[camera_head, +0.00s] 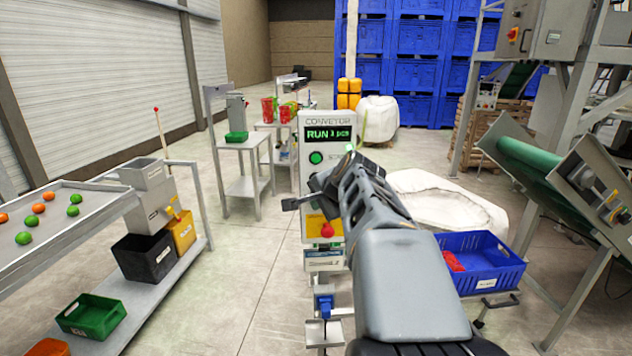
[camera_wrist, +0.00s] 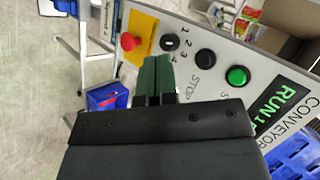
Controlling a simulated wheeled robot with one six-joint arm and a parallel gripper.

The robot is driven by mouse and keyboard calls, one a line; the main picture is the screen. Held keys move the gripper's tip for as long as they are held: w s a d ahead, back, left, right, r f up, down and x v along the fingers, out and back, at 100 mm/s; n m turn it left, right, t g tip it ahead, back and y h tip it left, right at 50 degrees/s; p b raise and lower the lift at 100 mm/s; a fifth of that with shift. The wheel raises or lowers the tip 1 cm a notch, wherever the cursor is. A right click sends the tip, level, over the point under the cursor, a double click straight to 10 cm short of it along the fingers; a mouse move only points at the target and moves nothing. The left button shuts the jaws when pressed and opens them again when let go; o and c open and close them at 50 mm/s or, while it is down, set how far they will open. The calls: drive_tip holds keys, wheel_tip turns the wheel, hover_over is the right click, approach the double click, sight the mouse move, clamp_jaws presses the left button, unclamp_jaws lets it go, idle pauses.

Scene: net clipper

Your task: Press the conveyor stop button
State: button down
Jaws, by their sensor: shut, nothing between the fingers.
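The conveyor control panel (camera_head: 342,135) stands ahead with a lit green RUN display. In the wrist view it shows tilted, with a black button (camera_wrist: 205,62) beside the word STOP, a green button (camera_wrist: 237,76), a black selector knob (camera_wrist: 170,42) and a red mushroom button (camera_wrist: 130,41) on yellow. My gripper (camera_wrist: 158,80) is shut and empty; its green fingertips appear just below the selector knob and left of the black button. I cannot tell the gap to the panel. In the head view my arm hides the black button; the green button (camera_head: 316,157) and red button (camera_head: 327,229) show.
A blue crate (camera_head: 480,262) with a red item stands right of the panel. A sloped green conveyor (camera_head: 525,160) is at the right. A metal table (camera_head: 70,215) with fruit stands at the left. The floor between table and panel is clear.

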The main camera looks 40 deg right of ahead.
drive_tip(key=w+d+p, duration=0.3)
drive_tip(key=w+d, duration=0.1)
drive_tip(key=w, duration=0.3)
drive_tip(key=shift+w+d, duration=0.25)
drive_tip(key=shift+w, duration=0.05)
drive_tip(key=shift+w+d, duration=0.1)
drive_tip(key=shift+w, duration=0.1)
idle(2.1)
drive_tip(key=shift+w+d+p, duration=0.1)
drive_tip(key=shift+w+p, duration=0.1)
drive_tip(key=shift+p, duration=0.1)
drive_tip(key=shift+w+d, duration=0.25)
drive_tip(key=shift+w, duration=0.1)
idle(0.9)
drive_tip(key=shift+s+a, duration=0.1)
drive_tip(key=shift+s, duration=0.05)
drive_tip(key=shift+s+a+b, duration=0.3)
drive_tip(key=shift+s+a, duration=0.05)
drive_tip(key=shift+s, duration=0.25)
